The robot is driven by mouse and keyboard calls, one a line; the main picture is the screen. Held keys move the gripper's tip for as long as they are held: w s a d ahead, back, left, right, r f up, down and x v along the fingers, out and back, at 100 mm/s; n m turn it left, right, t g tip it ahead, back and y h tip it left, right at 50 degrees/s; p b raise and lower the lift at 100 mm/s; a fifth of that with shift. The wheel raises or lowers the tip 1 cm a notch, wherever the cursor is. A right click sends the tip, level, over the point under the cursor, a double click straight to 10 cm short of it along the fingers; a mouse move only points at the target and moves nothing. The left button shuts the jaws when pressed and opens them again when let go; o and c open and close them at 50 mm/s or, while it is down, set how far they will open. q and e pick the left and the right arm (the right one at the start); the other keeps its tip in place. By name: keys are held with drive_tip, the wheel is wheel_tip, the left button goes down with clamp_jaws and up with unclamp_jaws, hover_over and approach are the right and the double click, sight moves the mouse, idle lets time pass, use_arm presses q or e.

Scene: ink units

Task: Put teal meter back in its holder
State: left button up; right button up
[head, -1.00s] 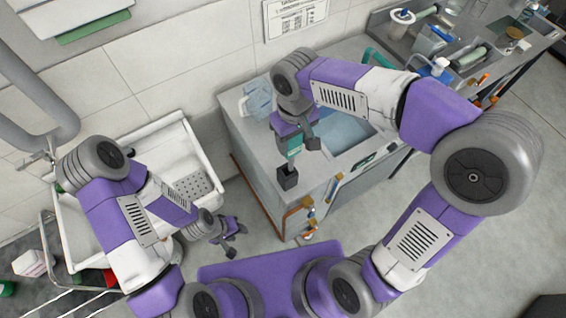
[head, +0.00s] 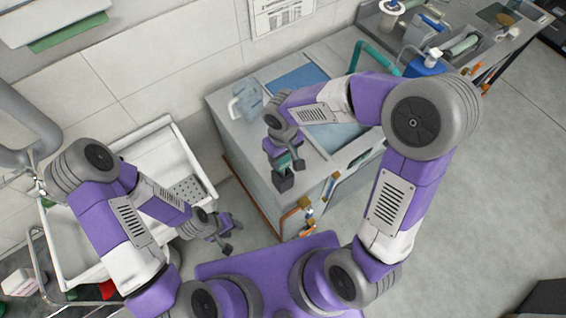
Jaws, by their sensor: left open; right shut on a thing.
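The teal meter (head: 284,160) is a small teal piece, mostly hidden by the jaws of my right gripper (head: 290,171). My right gripper is shut on it, over the front left part of the grey counter unit; I cannot tell whether the meter touches the counter. My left gripper (head: 232,238) is open and empty, low between the white basin and the counter unit. I cannot make out the meter's holder.
The grey counter unit (head: 232,128) carries a pale blue jug (head: 246,101) and a blue panel (head: 300,78). A teal pipe (head: 372,53) rises behind my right arm. A white basin (head: 88,252) stands at left. Open floor (head: 500,200) lies at right.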

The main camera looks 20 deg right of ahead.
wheel_tip(320, 180, down, 4)
drive_tip(key=shift+f+b, duration=0.15)
drive_tip(key=shift+b, duration=0.15)
drive_tip(key=shift+f, duration=0.1)
drive_tip(key=o, duration=1.1)
